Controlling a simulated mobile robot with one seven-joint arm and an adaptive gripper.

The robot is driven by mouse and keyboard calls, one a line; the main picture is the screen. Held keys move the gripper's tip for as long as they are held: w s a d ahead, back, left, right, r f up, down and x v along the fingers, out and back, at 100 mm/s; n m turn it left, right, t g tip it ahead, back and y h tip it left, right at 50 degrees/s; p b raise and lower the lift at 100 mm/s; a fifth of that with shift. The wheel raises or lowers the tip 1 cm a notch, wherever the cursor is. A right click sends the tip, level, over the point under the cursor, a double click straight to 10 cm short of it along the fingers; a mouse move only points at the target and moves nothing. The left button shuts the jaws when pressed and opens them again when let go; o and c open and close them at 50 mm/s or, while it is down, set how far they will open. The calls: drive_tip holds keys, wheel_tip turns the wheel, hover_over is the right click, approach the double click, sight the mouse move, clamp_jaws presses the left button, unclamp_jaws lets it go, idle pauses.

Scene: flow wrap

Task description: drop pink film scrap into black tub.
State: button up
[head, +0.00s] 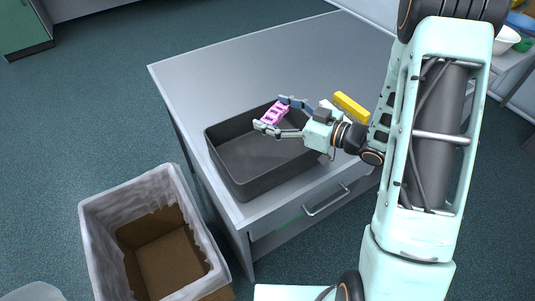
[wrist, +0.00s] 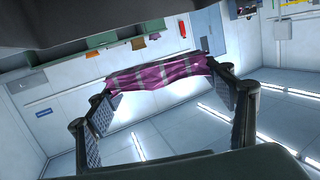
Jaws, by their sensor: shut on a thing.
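The pink film scrap (head: 274,113) is held between the fingers of my gripper (head: 275,116). In the wrist view the scrap (wrist: 160,75) shows as a pink strip with pale stripes, spanning the two fingertips (wrist: 165,85). The black tub (head: 228,172) stands on the grey worktop near its front left corner. In the head view my gripper and the scrap appear over the back part of the tub; the exact height above it is hard to tell. The visible tub floor looks empty, and its right end is partly hidden by my gripper.
A yellow block (head: 351,106) lies on the worktop (head: 290,60) right of my gripper, with a white thing beside it, partly hidden. A lined bin (head: 95,225) stands on the floor at front left. The back of the worktop is clear.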

drive_tip(key=shift+s+a+f, duration=0.1)
drive_tip(key=shift+a+f, duration=0.1)
wheel_tip(320, 180, down, 6)
drive_tip(key=b, duration=0.4)
drive_tip(key=shift+r, duration=0.2)
drive_tip(key=o, duration=1)
drive_tip(key=shift+d, duration=0.1)
drive_tip(key=v, duration=1.2)
